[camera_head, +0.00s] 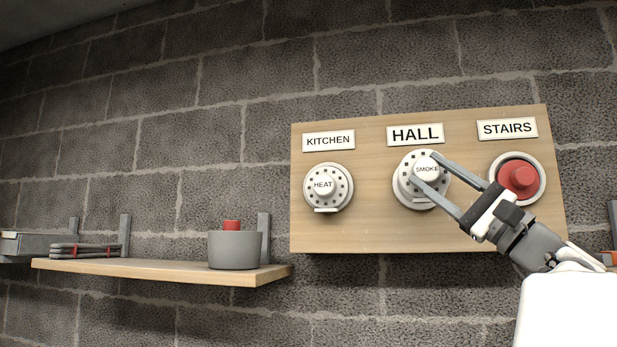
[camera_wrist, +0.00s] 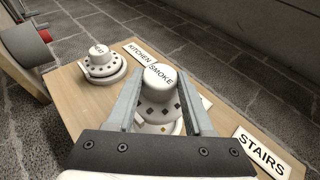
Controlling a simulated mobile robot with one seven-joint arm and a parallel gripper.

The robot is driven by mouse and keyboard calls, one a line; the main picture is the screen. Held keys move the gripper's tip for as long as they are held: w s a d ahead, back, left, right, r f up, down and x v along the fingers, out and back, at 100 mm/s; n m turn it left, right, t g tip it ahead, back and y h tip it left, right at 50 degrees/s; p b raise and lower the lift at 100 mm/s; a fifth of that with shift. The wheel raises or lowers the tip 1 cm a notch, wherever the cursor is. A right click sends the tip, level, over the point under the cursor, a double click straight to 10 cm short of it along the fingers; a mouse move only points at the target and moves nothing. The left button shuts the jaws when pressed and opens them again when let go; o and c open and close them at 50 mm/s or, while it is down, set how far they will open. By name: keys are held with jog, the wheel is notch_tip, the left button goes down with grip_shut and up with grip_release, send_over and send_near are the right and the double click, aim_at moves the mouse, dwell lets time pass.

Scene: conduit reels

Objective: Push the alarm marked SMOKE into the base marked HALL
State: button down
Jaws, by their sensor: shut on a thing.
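The white round alarm marked SMOKE (camera_head: 427,171) is at the base under the HALL sign (camera_head: 416,134) on the wooden board. My gripper (camera_head: 424,170) is shut on its raised middle, one finger on each side. In the wrist view the SMOKE alarm (camera_wrist: 158,88) sits between the two fingers, with its dark-dotted rim below the knob. A white ring, the HALL base (camera_head: 400,195), shows around the alarm's edge. Whether the alarm is fully seated or stands slightly off the base I cannot tell. The HALL sign is mostly hidden in the wrist view.
The board (camera_head: 370,235) also carries a HEAT alarm (camera_head: 324,186) under KITCHEN (camera_head: 328,140) and a red plug (camera_head: 518,178) in a white ring under STAIRS (camera_head: 507,128). A shelf (camera_head: 150,270) at left holds a grey pot (camera_head: 234,251) with a red thing in it.

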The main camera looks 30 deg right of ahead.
aim_at(442, 189)
jog(key=shift+w+d+p, duration=1.25)
jog(key=shift+w+d, duration=0.35)
jog(key=shift+w, duration=0.3)
jog(key=shift+w+d+p, duration=0.4)
jog(key=shift+w+d, duration=0.25)
jog(key=shift+w, duration=0.1)
dwell(2.3)
grip_release()
jog(key=shift+f+h, duration=0.1)
jog(key=shift+h, duration=0.2)
dwell(0.6)
jog(key=shift+s+a+b, duration=1.35)
jog(key=shift+s+a, duration=0.1)
jog(key=shift+s, duration=0.3)
jog(key=shift+s+a+b, duration=1.3)
jog(key=shift+s+a, duration=0.15)
jog(key=shift+s, duration=0.25)
